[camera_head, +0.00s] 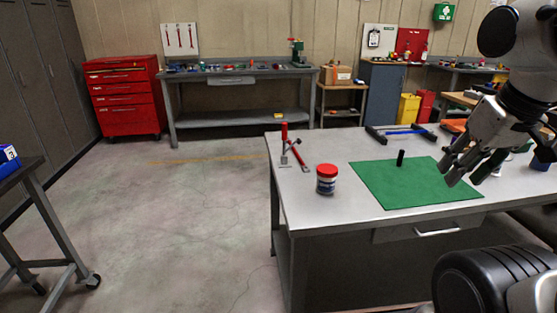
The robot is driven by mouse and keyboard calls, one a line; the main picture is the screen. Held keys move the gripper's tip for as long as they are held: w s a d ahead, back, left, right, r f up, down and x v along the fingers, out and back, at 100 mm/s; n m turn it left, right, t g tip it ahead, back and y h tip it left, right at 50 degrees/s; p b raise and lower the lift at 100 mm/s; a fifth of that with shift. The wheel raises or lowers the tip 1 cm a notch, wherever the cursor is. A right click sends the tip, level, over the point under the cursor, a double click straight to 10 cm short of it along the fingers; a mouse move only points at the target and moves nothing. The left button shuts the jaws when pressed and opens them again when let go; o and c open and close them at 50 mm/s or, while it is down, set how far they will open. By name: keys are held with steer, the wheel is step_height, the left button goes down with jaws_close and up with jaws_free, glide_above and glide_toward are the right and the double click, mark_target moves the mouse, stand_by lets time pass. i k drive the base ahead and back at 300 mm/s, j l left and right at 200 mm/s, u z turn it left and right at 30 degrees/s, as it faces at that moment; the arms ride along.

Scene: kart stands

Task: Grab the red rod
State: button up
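A red rod-like piece (284,131) shows near the far left corner of the grey workbench (310,205). It looks like the handle of a tool with a grey metal end. I cannot tell from this view which one is the red rod. My gripper (466,168) hangs above the right side of the green mat (415,191), well to the right of both red pieces. Its fingers are apart, with nothing seen between them.
A jar with a red lid (326,178) stands left of the mat. A short black cylinder (400,157) stands upright on the mat. A blue rod (405,131) lies by black supports at the back. Open floor (190,220) lies left of the workbench.

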mark_target(305, 169)
steer(key=j+z, duration=0.15)
steer(key=j, duration=0.45)
steer(key=k+j+z, duration=0.15)
steer(key=j, duration=0.5)
steer(key=j+z, duration=0.15)
steer(key=j, duration=0.45)
steer(key=i+j+z, duration=0.15)
steer(key=j, duration=0.25)
steer(key=i+j+z, duration=0.1)
steer(key=j, duration=0.35)
steer(key=i+j+z, duration=0.15)
steer(key=j, duration=0.25)
steer(key=i+j+z, duration=0.1)
steer(key=i+j, duration=0.6)
steer(key=j, duration=0.15)
steer(key=i+j+z, duration=0.15)
steer(key=i+j, duration=0.2)
steer(key=j, duration=0.1)
